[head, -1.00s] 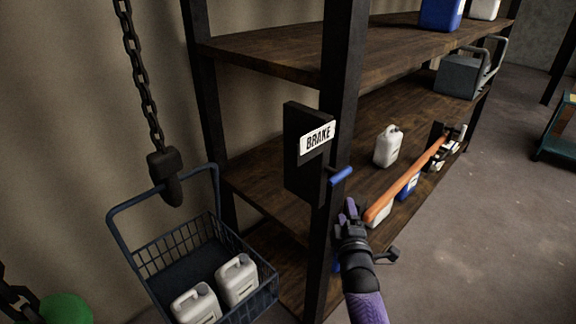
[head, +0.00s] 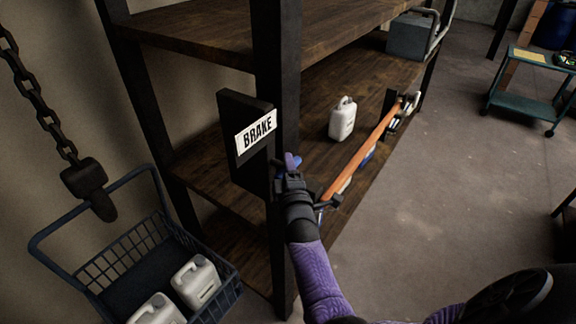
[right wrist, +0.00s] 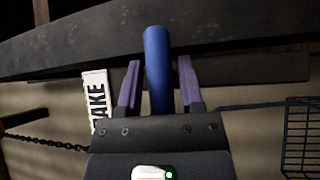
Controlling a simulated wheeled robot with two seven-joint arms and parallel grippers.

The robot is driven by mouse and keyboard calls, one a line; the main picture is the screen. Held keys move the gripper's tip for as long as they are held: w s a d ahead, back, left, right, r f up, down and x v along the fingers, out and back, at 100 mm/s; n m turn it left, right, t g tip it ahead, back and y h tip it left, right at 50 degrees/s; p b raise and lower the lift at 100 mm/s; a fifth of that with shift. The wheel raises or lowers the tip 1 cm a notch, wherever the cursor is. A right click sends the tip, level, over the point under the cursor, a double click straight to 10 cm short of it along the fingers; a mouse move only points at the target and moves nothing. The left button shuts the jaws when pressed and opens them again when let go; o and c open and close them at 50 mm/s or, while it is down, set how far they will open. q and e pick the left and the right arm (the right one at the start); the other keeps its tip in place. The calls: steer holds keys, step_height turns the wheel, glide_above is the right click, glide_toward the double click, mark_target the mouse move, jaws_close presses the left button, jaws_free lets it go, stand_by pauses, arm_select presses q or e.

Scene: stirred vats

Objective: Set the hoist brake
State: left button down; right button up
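The hoist brake is a dark box (head: 233,112) with a white "BRAKE" label (head: 256,132), fixed at the shelf's front post. Its blue lever handle (right wrist: 157,55) shows clearly in the right wrist view; in the head view it is mostly hidden behind my right gripper. My right gripper (head: 290,164) is at the handle. In the right wrist view its two purple fingers (right wrist: 160,82) stand open on either side of the handle, with a gap visible on both sides. My left gripper is not in view.
A dark chain with a hook (head: 86,180) hangs at left by a blue wire basket (head: 226,288) holding white jugs (head: 196,281). Shelves carry another white jug (head: 343,119) and a grey container (head: 410,36). A green cart (head: 520,102) stands back right.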

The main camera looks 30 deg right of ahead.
jaws_close()
